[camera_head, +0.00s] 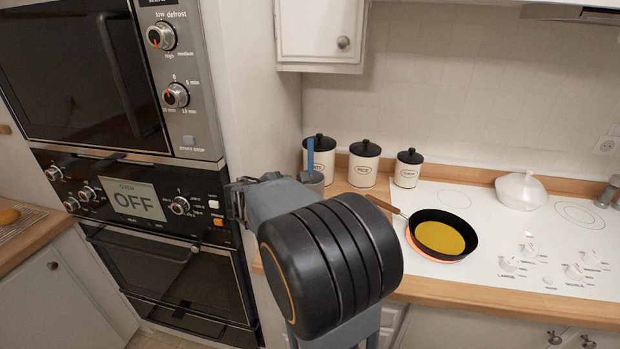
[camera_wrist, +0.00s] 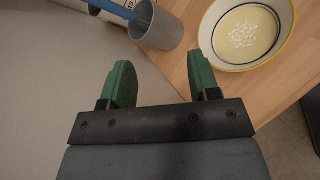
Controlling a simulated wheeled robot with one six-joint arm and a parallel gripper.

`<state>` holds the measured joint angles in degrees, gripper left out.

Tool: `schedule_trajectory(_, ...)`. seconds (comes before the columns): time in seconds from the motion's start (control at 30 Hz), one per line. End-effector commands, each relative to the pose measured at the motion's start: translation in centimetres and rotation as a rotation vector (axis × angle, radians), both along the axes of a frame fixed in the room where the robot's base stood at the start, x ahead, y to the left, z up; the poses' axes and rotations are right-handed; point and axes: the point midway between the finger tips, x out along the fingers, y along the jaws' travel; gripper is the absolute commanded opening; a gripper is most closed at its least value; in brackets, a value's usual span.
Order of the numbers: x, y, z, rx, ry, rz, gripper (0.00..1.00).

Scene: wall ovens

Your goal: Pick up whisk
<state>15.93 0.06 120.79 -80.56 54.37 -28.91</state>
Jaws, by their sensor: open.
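A blue handle (camera_head: 310,155), likely the whisk's, stands upright out of a grey cup (camera_head: 316,182) behind my arm in the head view. In the wrist view the blue handle (camera_wrist: 97,7) leans over the rim of the grey cup (camera_wrist: 160,32) at the top. The whisk's lower end is inside the cup and hard to make out. My gripper (camera_wrist: 160,74) is open and empty, its two green fingers spread apart. The cup lies just beyond the fingertips in the picture, and I see no contact.
A bowl (camera_wrist: 276,54) with pale contents sits on the wooden counter right of the cup. White canisters (camera_head: 364,164) stand behind it. A pan (camera_head: 442,234) is on the white hob (camera_head: 480,205). Wall ovens (camera_head: 170,270) stand to the left.

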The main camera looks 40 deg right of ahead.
Motion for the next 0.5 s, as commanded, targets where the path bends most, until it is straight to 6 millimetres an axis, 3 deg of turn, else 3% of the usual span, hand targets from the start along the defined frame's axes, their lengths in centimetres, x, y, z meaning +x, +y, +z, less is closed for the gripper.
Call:
schedule_trajectory(0.1, 2.8, -3.8, 1.1, -0.216, 0.192, 0.104, 0.56)
schedule_trajectory(0.2, 4.7, -5.9, 1.8, -0.360, 0.323, 0.174, 0.56)
schedule_trajectory(0.5, 7.6, -9.0, 2.4, -0.570, 0.523, 0.275, 0.56)
